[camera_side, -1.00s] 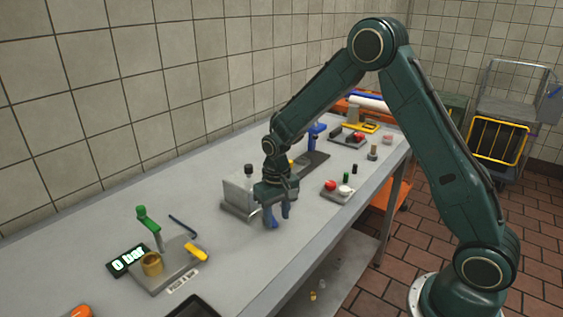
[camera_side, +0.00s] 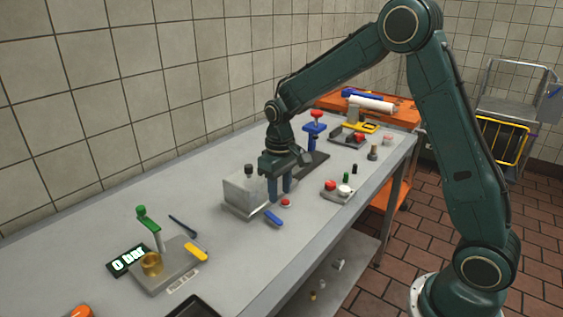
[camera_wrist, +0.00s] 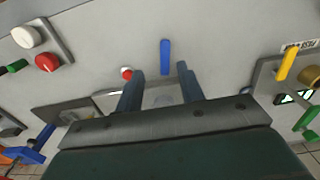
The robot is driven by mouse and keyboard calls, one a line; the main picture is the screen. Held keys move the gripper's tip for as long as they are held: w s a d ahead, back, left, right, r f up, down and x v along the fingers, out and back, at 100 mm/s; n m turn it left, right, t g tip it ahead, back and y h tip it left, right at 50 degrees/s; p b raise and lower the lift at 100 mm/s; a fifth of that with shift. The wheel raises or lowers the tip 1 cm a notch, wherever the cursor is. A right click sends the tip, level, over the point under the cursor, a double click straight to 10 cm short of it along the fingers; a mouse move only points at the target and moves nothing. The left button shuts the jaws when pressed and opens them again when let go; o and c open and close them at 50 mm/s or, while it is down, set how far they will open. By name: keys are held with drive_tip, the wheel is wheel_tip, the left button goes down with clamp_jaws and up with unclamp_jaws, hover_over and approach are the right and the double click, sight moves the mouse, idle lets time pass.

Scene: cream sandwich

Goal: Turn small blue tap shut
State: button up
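The small blue tap shows as a blue lever (camera_side: 273,217) beside the front of a grey box (camera_side: 240,190). In the wrist view the blue lever (camera_wrist: 165,57) points straight away from me, just beyond the fingertips and in line with the gap between them. My gripper (camera_side: 279,196) points down beside the grey box, behind the lever in the side view. In the wrist view my gripper (camera_wrist: 160,72) has its fingers apart with nothing held between them. The lever appears clear of both fingers.
A small red knob (camera_side: 286,202) sits close to my fingers. A block with red and white buttons (camera_side: 338,190) stands to the right. A plate with a yellow lever (camera_side: 196,252), green-handled valve (camera_side: 148,218) and "0 bar" display (camera_side: 127,260) is at left. Bare bench lies between.

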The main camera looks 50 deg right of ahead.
wheel_tip(320, 180, up, 6)
drive_tip(key=s+a+r+t, duration=0.3)
drive_tip(key=s+r, duration=0.7)
drive_tip(key=s, duration=0.5)
drive_tip(key=shift+r, duration=0.35)
idle(0.4)
idle(0.4)
drive_tip(key=w+d+f+m+g, duration=0.1)
drive_tip(key=w+f, duration=0.4)
drive_tip(key=w, duration=0.2)
drive_tip(key=w+d+f+m+g, duration=0.1)
drive_tip(key=w+f+g, duration=0.1)
drive_tip(key=w+f, duration=0.3)
drive_tip(key=w, duration=0.3)
drive_tip(key=shift+f, duration=0.3)
